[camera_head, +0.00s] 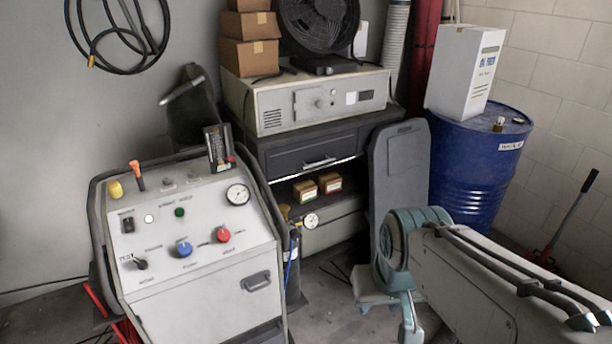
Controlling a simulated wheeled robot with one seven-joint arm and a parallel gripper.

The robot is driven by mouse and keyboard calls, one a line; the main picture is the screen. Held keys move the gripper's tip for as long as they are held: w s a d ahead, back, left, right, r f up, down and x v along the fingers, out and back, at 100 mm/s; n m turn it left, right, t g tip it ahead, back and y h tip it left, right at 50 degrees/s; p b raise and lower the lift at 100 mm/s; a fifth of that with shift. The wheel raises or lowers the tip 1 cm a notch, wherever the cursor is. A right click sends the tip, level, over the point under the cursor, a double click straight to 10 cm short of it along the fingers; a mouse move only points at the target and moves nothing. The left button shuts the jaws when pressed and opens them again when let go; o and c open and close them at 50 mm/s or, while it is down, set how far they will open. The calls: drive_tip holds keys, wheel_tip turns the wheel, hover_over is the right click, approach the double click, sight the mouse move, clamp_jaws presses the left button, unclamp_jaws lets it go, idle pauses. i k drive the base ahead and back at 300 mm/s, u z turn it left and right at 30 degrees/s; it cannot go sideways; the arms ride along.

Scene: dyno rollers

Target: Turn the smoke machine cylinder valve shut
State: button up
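The smoke machine appears to be the pale console (205,245) at the left, with a sloped panel of knobs and a round gauge (238,194). My arm, pale with a teal joint, fills the lower right, apart from the cylinder. I cannot make out my gripper in this view.
A dark cabinet (315,150) with a beige unit (312,101) on top stands behind the cylinder. A dark upright panel (399,175) and a blue drum (475,165) are to the right. Some bare floor (335,315) lies between the console and my arm.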

sight(284, 209)
drive_tip(key=z, duration=0.45)
drive_tip(key=i, duration=1.75)
drive_tip(key=u, duration=0.35)
